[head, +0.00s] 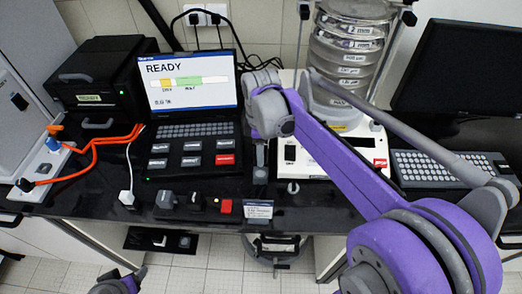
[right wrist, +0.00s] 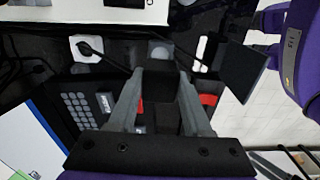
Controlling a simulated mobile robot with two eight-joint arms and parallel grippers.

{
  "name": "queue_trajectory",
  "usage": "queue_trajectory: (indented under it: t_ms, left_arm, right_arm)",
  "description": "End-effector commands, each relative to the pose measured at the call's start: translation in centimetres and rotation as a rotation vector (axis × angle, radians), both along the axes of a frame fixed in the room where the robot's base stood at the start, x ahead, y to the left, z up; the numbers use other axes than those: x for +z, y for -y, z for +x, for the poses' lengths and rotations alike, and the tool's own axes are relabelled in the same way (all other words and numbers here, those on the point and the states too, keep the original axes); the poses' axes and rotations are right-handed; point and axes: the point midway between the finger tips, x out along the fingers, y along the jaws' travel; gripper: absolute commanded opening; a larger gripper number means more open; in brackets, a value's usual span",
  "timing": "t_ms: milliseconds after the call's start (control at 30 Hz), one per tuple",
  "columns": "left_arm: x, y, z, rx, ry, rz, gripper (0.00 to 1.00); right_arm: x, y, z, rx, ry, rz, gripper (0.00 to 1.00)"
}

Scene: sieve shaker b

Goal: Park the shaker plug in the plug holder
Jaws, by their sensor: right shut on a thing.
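My right gripper (right wrist: 158,75) is shut on a black block-shaped thing (right wrist: 158,88), which looks like the shaker plug. Both fingers press on its sides. In the head view the right gripper (head: 260,160) points down between the laptop and the white shaker base, and the arm hides much of what it holds. A grey square fitting with a round face (right wrist: 160,52) shows just beyond the held block. I cannot tell whether it is the plug holder or whether the block touches it. Part of my left arm shows at the bottom left, but its fingers cannot be seen.
The laptop (head: 190,80) stands left of my right gripper, and the sieve shaker (head: 345,140) right of it. A small sign (head: 258,210), a red button (head: 226,207) and a white plug with a cable (head: 126,197) line the front edge. Orange cables (head: 95,150) lie left.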

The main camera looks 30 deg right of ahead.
Motion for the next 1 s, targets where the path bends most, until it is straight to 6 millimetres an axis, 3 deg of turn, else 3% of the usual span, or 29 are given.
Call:
queue_trajectory:
  t_ms: [267,733,1000]
  left_arm:
    - [-0.6,0.0,-0.3,0.0,-0.005,0.0,0.65]
    - [-3.8,0.0,-1.6,0.0,-0.029,0.0,0.65]
    - [-4.4,0.0,-1.7,0.0,-0.033,0.0,0.65]
  right_arm:
    - [-0.8,0.0,-0.1,0.0,-0.001,0.0,0.0]
    - [-5.0,0.0,-0.1,0.0,-0.002,0.0,0.0]
    - [-5.9,0.0,0.0,0.0,0.0,0.0,0.0]
